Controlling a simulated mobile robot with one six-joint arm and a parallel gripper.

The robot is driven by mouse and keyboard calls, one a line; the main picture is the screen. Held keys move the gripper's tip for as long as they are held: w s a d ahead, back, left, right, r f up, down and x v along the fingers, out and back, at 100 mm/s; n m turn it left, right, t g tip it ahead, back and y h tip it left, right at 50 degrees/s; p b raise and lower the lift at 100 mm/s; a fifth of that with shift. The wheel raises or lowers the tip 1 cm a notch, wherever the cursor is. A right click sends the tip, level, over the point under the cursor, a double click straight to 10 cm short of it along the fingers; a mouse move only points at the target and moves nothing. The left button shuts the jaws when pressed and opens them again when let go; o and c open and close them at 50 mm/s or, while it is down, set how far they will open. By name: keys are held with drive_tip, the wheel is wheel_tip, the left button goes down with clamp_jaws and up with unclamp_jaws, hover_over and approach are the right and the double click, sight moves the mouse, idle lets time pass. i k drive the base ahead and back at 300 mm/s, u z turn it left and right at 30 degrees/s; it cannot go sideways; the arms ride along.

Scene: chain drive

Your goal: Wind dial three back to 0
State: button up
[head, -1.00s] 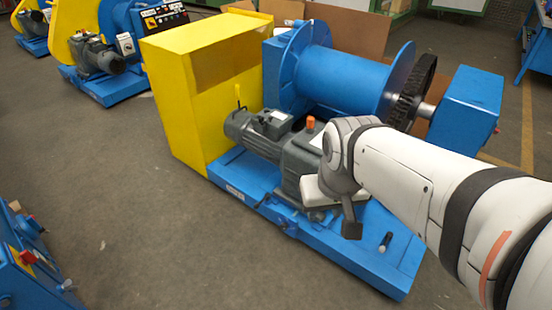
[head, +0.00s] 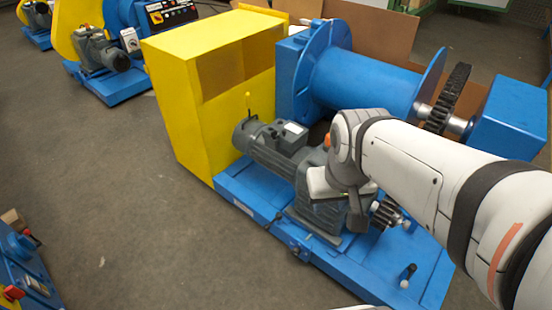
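No dial that I can identify as dial three shows in the head view. A control panel (head: 170,14) with small knobs and labels stands on the blue machine at the back left, too small to read. At the lower left edge, a blue control box (head: 22,258) carries red and blue knobs, partly cut off. My gripper (head: 358,208) hangs beside the grey motor and gearbox of the near machine. The wrist hides its fingers, so I cannot tell whether it is open or shut.
The near blue winch base (head: 375,262) carries a yellow cabinet (head: 190,90), a grey motor (head: 270,140), a blue drum (head: 365,85), a dark gear (head: 447,98) and a small pinion (head: 388,213). The floor (head: 120,190) on the left is clear.

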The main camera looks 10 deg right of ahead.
sight(296, 252)
drive_tip(key=u, duration=0.05)
drive_tip(key=i, duration=0.35)
drive_tip(key=u, duration=1.7)
drive_tip(key=k, duration=0.4)
drive_tip(key=z, duration=0.45)
